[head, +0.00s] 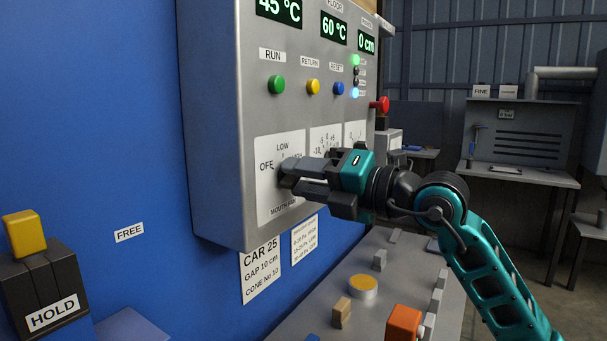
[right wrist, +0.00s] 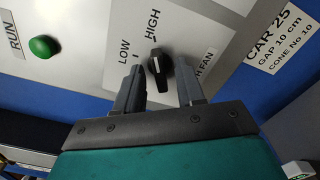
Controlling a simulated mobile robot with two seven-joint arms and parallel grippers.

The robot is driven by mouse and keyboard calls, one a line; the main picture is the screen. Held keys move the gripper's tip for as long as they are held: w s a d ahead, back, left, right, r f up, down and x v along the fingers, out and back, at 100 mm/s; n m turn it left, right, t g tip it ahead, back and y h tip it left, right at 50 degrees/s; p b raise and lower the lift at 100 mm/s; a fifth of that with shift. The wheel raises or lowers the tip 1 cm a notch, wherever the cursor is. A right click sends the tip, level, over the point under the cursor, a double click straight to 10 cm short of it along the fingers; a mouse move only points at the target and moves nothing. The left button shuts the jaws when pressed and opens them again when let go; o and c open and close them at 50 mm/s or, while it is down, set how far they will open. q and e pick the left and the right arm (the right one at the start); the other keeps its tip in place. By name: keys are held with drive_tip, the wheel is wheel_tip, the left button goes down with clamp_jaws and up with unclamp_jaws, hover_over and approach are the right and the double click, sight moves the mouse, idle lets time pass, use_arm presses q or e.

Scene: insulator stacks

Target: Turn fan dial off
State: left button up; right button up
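The fan dial (right wrist: 159,70) is a black knob on a white plate, with LOW and HIGH labels showing in the right wrist view. The knob's long body runs roughly up and down in that view; I cannot tell for certain which label it points to. My right gripper (right wrist: 160,88) is open, with one finger on each side of the knob and gaps visible between. In the head view, my right gripper (head: 287,179) is at the dial plate (head: 268,207), which reads LOW, OFF and MOUTH FAN, and its fingers hide most of the knob. My left gripper is out of view.
The grey control box (head: 215,130) carries green (head: 276,84), yellow (head: 313,87) and blue (head: 338,88) buttons above the dials. A red button (head: 380,104) juts from its right side.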

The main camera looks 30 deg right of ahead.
drive_tip(key=shift+w, duration=0.1)
drive_tip(key=shift+c, duration=0.3)
clamp_jaws()
